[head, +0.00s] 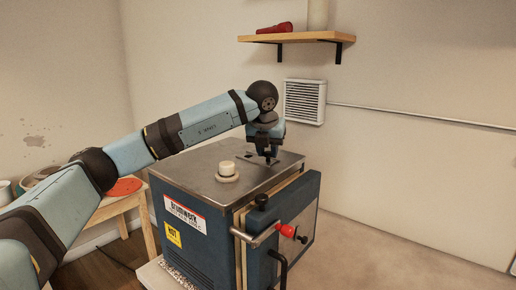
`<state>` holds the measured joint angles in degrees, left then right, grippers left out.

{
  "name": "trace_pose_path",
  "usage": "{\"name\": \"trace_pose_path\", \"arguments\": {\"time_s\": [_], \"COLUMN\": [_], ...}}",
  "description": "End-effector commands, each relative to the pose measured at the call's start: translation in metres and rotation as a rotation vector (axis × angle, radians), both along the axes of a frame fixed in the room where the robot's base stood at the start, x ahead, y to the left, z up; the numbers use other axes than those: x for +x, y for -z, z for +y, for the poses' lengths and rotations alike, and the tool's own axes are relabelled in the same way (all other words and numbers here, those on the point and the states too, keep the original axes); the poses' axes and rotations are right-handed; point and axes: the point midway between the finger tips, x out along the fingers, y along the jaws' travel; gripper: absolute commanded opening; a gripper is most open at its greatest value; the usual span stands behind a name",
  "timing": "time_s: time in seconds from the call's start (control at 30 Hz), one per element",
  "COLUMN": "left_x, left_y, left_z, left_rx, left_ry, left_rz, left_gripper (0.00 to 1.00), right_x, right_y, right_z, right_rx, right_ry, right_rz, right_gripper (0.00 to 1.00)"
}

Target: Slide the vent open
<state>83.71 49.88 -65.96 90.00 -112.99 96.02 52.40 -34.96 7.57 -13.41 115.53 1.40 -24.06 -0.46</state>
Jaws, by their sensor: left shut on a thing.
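A blue kiln with a flat metal top (205,178) stands in the middle of the head view. A dark, flat vent slide (290,158) lies on the back right part of this top. My left gripper (271,159) reaches down to it from above, fingers at the slide. It is shut on the vent slide's small grip, which the fingers mostly hide. How far the vent is open cannot be told. My right gripper is not in view.
A round white plug (227,170) stands on the kiln top, left of my gripper. A louvred wall grille (305,102) and a shelf (295,38) are behind. The kiln's front has a red-knobbed latch (287,231). A wooden table (125,204) stands left.

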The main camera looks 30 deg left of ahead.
Motion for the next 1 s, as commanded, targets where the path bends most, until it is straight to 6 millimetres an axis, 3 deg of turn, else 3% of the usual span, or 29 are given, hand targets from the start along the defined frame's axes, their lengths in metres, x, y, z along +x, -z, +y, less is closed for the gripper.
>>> {"name": "trace_pose_path", "arguments": {"time_s": [0.3,0.33,0.4,0.43,0.77,1.0], "left_x": [-0.001,-0.001,-0.001,-0.001,-0.002,-0.015], "left_y": [0.000,0.000,0.000,0.000,-0.003,-0.039], "left_z": [-0.008,-0.008,-0.008,-0.008,-0.007,-0.013], "left_rx": [-0.001,-0.001,-0.001,-0.001,-0.001,-0.001], "left_ry": [0.003,0.003,0.003,0.003,0.000,0.003], "left_rz": [0.000,0.000,0.000,0.000,-0.001,-0.004], "left_gripper": [0.00,0.35,0.51,0.54,0.54,0.54], "right_x": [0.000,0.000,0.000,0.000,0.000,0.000], "right_y": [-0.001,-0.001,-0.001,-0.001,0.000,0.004], "right_z": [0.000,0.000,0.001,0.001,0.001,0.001], "right_rx": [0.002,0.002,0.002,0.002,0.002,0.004], "right_ry": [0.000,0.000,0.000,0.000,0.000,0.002], "right_rz": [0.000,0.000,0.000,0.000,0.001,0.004], "right_gripper": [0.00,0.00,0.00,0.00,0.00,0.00]}}
